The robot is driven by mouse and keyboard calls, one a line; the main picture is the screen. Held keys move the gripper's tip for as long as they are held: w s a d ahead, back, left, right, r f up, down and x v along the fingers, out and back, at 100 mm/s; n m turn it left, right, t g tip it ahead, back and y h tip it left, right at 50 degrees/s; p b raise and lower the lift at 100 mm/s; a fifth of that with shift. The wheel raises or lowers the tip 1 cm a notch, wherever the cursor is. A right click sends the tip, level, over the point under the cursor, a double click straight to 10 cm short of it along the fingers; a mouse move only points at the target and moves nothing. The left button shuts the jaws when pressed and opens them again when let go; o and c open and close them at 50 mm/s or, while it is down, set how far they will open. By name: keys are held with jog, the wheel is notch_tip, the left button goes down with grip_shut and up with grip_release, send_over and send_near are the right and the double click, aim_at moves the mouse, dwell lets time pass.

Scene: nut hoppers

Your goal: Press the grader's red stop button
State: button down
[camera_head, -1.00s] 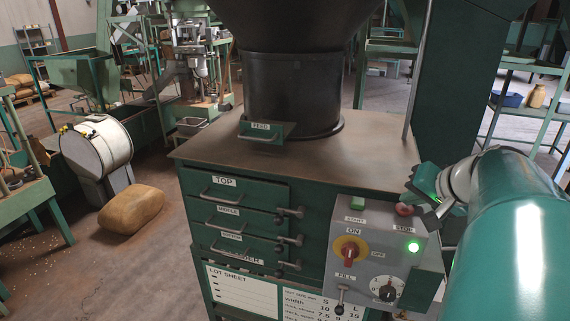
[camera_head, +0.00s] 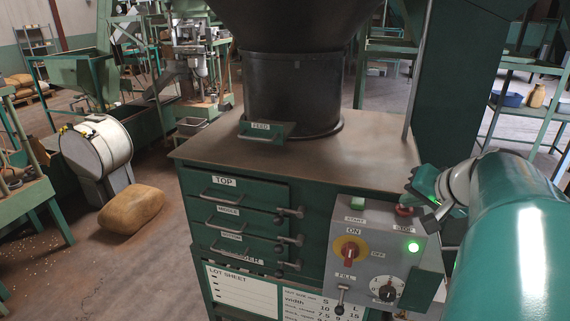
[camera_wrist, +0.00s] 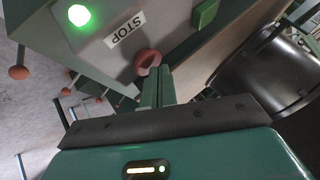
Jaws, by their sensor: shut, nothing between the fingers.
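The red stop button (camera_head: 404,211) sits on the top right of the grader's grey control panel (camera_head: 372,232), above the STOP label. My gripper (camera_head: 412,197) is shut and empty, right at the button and partly covering it in the head view. In the wrist view, the button (camera_wrist: 147,59) lies at the tips of my closed fingers (camera_wrist: 156,72), which overlap its lower edge. I cannot tell whether they touch it or whether it is pushed in. The green lamp (camera_head: 413,246) below the STOP label is lit.
A green start button (camera_head: 357,203) stands left of the stop button. A red and yellow ON/OFF switch (camera_head: 349,252) and a black dial (camera_head: 387,289) are lower on the panel. The brown grader top (camera_head: 380,160) behind has bare room before the black hopper (camera_head: 292,90).

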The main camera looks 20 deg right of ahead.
aim_at(408, 211)
jog(key=shift+f, duration=0.25)
jog(key=shift+r, duration=0.6)
jog(key=shift+r, duration=2.9)
